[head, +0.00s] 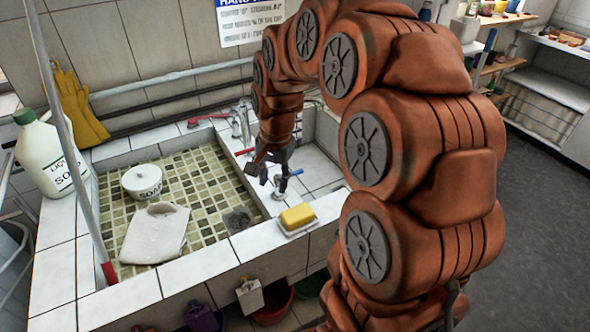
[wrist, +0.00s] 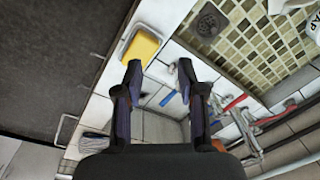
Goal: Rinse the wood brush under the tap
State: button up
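My gripper (head: 268,168) points down over the tiled divider between the two basins. In the wrist view my gripper (wrist: 159,68) is open, with white tile and nothing held between its fingertips. A red handle (wrist: 235,102) and a blue handle (wrist: 168,97) show near my fingers in the wrist view. I cannot make out a wood brush for certain in either view. A grey bristly thing (wrist: 94,143) at the lower left of the wrist view is too unclear to name.
A yellow block (head: 297,214) sits in a white dish on the front ledge, close to my gripper. The mosaic basin (head: 205,185) holds a white soap bowl (head: 142,181) and a pale cloth (head: 155,235). A soap jug (head: 50,158) and yellow gloves (head: 78,105) are at left.

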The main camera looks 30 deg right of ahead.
aim_at(295, 172)
jog(key=w+d+f+m+t, duration=0.1)
jog(key=w+d+f+m, duration=0.3)
jog(key=d, duration=0.3)
jog(key=w+d+f+m, duration=0.1)
jog(key=w+d+m, duration=0.3)
jog(key=w+d, duration=0.25)
jog(key=shift+h, duration=0.3)
jog(key=shift+w+d+f+p, duration=0.15)
jog(key=shift+f+p, duration=0.25)
jog(key=shift+f, duration=0.85)
jog(key=shift+w+d+f+p, duration=0.1)
jog(key=shift+w+f+p, duration=0.25)
jog(key=shift+f, duration=0.95)
jog(key=shift+w+d+f+p, duration=0.1)
jog(key=shift+f+p, duration=0.35)
jog(key=shift+f, duration=0.8)
jog(key=shift+c, duration=0.2)
grip_shut()
